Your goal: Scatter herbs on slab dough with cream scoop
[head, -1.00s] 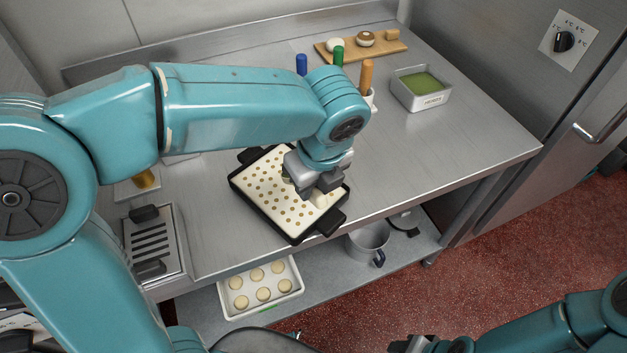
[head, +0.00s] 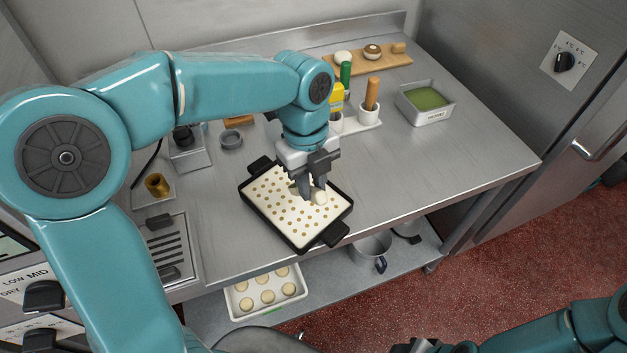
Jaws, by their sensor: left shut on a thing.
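The slab dough (head: 284,220) is pale with several brown dots across it and fills a black two-handled pan (head: 257,213) on the steel counter. My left gripper (head: 311,188) points down over the right part of the dough. It is shut on a small cream-coloured piece, which looks like the cream scoop (head: 319,198); the fingers hide much of it. I cannot tell whether the scoop touches the dough or holds anything. A metal tub of green herbs (head: 429,98) stands at the back right. My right gripper (head: 415,346) is only partly in view at the bottom edge.
Utensils with green and orange handles (head: 372,92) stand in white holders behind the pan. A wooden board (head: 388,62) with small items lies at the back. A small grey bowl (head: 231,138) is at the left. A tray of dough rounds (head: 246,314) and a metal jug (head: 370,248) sit below.

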